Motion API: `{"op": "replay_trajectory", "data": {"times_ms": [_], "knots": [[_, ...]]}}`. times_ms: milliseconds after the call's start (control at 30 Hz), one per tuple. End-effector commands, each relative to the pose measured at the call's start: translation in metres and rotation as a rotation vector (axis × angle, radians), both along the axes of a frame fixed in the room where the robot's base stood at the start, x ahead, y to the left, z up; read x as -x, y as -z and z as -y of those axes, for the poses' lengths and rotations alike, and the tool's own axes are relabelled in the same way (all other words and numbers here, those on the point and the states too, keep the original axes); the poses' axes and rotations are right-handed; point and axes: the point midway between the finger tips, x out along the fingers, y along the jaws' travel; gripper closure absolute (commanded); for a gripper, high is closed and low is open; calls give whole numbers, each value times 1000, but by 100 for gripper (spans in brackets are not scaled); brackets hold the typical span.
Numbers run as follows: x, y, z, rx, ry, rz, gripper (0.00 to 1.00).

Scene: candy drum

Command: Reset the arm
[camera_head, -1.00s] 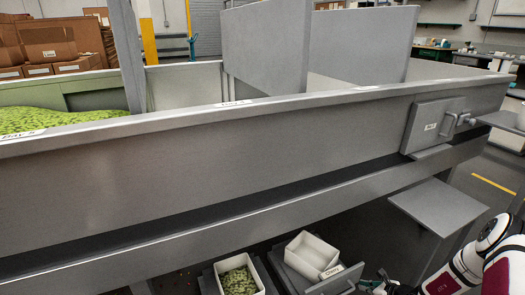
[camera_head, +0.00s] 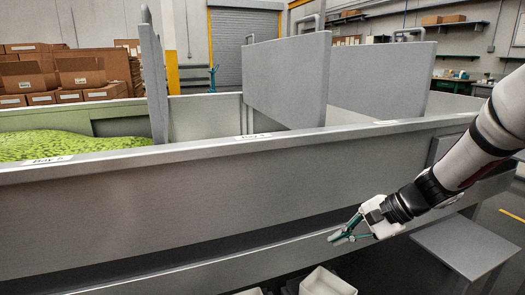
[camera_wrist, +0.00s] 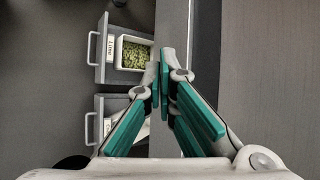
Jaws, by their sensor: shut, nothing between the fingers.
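My gripper (camera_head: 343,232) is in front of the grey bay wall in the head view, below its top rim and above the lower ledge. My white and dark arm reaches down to it from the right. In the wrist view my gripper (camera_wrist: 163,88) shows its teal-padded fingers brought together at the tips. It is shut and holds nothing. Below it in the wrist view, beyond the fingers, is an open drawer with a white bin of green candy (camera_wrist: 134,53).
The long grey bay wall (camera_head: 200,205) spans the view, with green candy (camera_head: 60,145) behind it at the left. Upright grey dividers (camera_head: 285,80) rise behind it. A white bin (camera_head: 327,283) sits low in front. A grey shelf (camera_head: 467,247) juts out at the right.

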Motion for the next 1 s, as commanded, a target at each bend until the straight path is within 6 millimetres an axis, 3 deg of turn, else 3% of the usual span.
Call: {"op": "replay_trajectory", "data": {"times_ms": [100, 400, 700, 800, 1000], "knots": [[42, -35, -24, 84, -148, 32, 100], [160, -87, -54, 304, -478, 78, 100], [275, -104, -43, 549, -736, 106, 100], [304, -104, -34, 620, -795, 110, 100], [343, -101, -16, 730, -870, 119, 100]]}}
